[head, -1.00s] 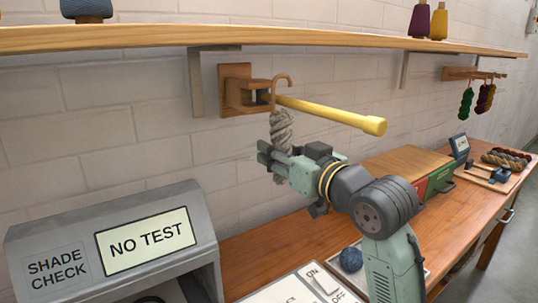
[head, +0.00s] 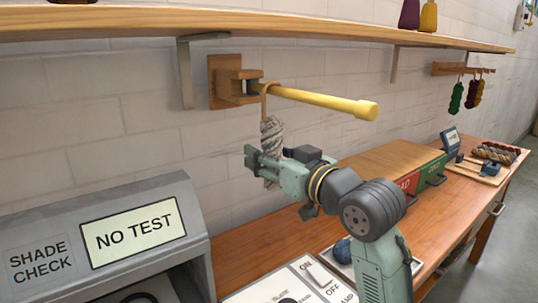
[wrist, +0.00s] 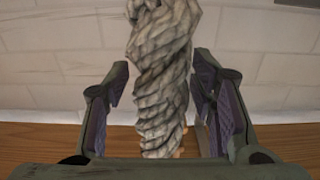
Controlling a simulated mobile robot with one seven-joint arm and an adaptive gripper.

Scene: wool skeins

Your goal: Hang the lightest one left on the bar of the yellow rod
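The pale grey twisted skein (head: 271,133) hangs from its tan hook (head: 264,97), which lies over the yellow rod (head: 322,101) near its wall end. My gripper (head: 258,162) is around the lower part of the skein, below the rod. In the wrist view the skein (wrist: 163,70) stands between the two fingers, with a gap on either side, so the gripper (wrist: 165,88) is open around it. The skein's lower end is partly hidden behind the gripper.
A wooden bracket (head: 225,88) holds the rod to the wall under a long shelf (head: 300,32). Darker skeins (head: 466,95) hang on a peg rail at the right. The shade check box (head: 100,235) stands at front left. A brown twisted skein (head: 497,152) lies on the bench.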

